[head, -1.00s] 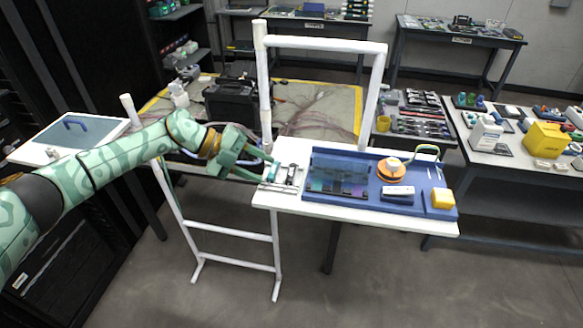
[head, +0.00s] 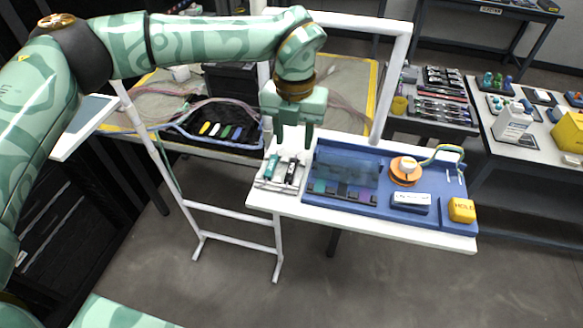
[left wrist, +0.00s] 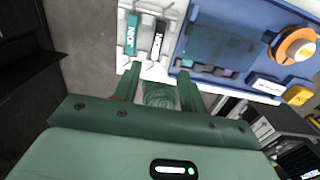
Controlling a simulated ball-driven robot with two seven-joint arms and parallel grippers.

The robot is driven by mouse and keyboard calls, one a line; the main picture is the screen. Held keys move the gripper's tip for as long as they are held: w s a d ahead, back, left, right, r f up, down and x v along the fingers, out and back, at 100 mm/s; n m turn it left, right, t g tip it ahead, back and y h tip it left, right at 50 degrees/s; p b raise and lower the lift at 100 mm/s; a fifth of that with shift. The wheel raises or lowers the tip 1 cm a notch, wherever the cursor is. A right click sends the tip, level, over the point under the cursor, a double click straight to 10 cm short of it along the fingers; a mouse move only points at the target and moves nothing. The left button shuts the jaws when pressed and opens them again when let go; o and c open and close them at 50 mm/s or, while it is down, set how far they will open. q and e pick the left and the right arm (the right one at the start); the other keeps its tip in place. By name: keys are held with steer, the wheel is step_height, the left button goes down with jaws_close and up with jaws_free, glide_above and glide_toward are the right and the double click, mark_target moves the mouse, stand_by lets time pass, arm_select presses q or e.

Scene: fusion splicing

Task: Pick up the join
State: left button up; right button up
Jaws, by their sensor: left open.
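The join is a small teal piece lettered JOIN (left wrist: 131,35) in the left wrist view. In the head view it is the teal piece (head: 272,166) on the left side of a white holder (head: 266,183) at the table's left end. A dark piece with a white label (left wrist: 157,42) lies just right of it in the same holder. My left gripper (head: 295,143) points down above and behind the holder, its fingers apart and nothing between them. In the left wrist view its fingertips (left wrist: 157,78) are short of the join, which sits toward the left finger's side. My right gripper is not seen.
On the white table (head: 360,228), a blue tray (head: 432,212) holds a clear-covered block (head: 345,170), an orange spool (head: 405,171), a white-labelled box (head: 411,202) and a yellow block (head: 462,210). A white post frame (head: 390,80) rises behind the table.

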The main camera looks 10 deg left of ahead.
mark_target(291, 170)
arm_select(q)
steer(key=f, duration=0.3)
steer(key=shift+w+f, duration=0.3)
steer(key=shift+f, duration=0.05)
steer(key=f, duration=0.6)
steer(key=shift+a+f, duration=0.1)
steer(key=shift+a, duration=0.2)
jaws_close()
